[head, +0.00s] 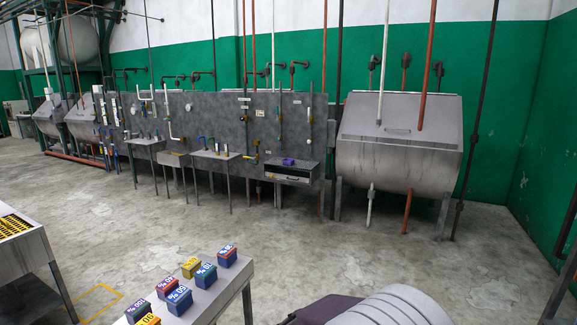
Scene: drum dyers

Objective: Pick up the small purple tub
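A small purple object (289,161), perhaps a tub, sits on top of a grey box-like shelf (291,174) on the far grey panel, left of the big drum. It is too small to make out in detail. Several small tubs with number labels stand on a near grey table at the bottom. Among them are a dark blue-purple tub (228,256) at the back right corner, a blue tub (206,276), a yellow tub (191,268) and a dark reddish tub (167,287). Neither of my grippers is in view.
The near table (228,282) is cut by the bottom edge. A table with a yellow grid (14,226) stands at left. A large grey drum (396,150) with pipes stands at back right. A ribbed grey object (395,306) fills the bottom right. Concrete floor between is open.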

